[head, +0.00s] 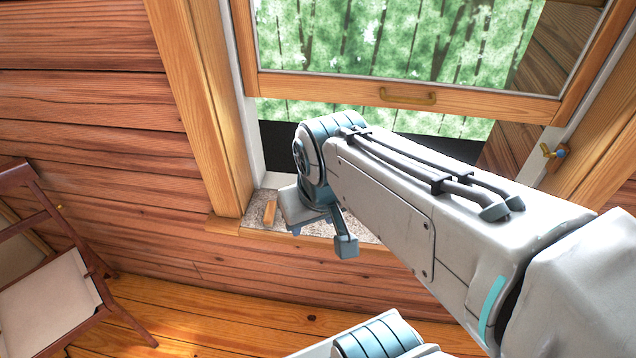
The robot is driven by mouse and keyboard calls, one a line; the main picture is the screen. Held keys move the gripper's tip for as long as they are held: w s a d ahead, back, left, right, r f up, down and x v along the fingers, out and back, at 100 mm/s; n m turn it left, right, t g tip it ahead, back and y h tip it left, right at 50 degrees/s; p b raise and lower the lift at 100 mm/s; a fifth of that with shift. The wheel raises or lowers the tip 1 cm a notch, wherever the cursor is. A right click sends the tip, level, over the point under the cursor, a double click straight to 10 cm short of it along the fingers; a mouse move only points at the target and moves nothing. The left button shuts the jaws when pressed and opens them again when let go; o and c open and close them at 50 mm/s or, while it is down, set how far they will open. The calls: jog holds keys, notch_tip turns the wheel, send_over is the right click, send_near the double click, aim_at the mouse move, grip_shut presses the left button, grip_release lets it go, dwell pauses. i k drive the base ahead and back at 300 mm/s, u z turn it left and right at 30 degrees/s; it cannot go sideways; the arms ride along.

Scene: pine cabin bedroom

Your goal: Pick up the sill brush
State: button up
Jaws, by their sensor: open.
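A small tan wooden piece, which looks like the sill brush (269,212), lies on the speckled window sill (256,203) near its left end. Its bristles cannot be made out, and part of it may be hidden. My gripper (321,236) is at the sill, just right of the brush. It is open, with one finger at the front right and the other side close to the brush. I see nothing held in it. My arm hides much of the sill to the right.
The window sash (400,96) is raised, with a brass handle (407,97) on its lower rail. Wooden frame posts flank the opening, and a brass catch (553,152) is on the right. A dark wooden chair (62,275) stands at lower left. Some floor between is clear.

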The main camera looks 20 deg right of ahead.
aim_at(268, 220)
jog(key=u, duration=1.35)
jog(key=i, duration=1.7)
jog(key=z, duration=3)
